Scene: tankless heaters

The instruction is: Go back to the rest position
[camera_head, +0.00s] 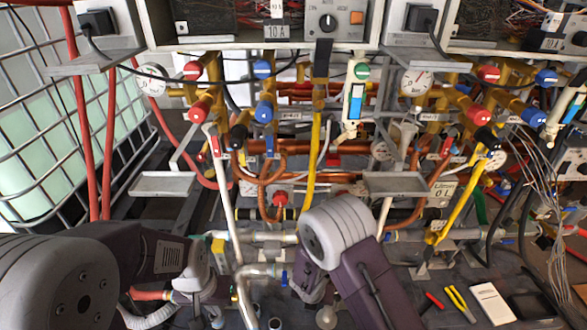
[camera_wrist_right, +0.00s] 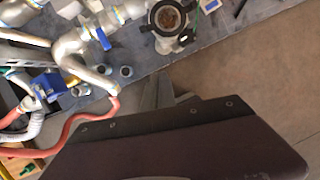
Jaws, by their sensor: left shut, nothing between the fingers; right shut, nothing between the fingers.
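My left arm comes in from the lower left in the head view. Its gripper (camera_head: 207,308) hangs low among the pipes near the bottom edge, small and partly hidden, shut and empty. My right arm is folded at the bottom centre, with its purple link running down out of the picture. In the right wrist view my right gripper (camera_wrist_right: 163,92) shows as grey fingers beyond the purple link, shut with nothing between them. The link hides much of the lower picture.
A caged tank (camera_head: 40,130) stands left. Bare floor (camera_wrist_right: 260,80) shows in the wrist view.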

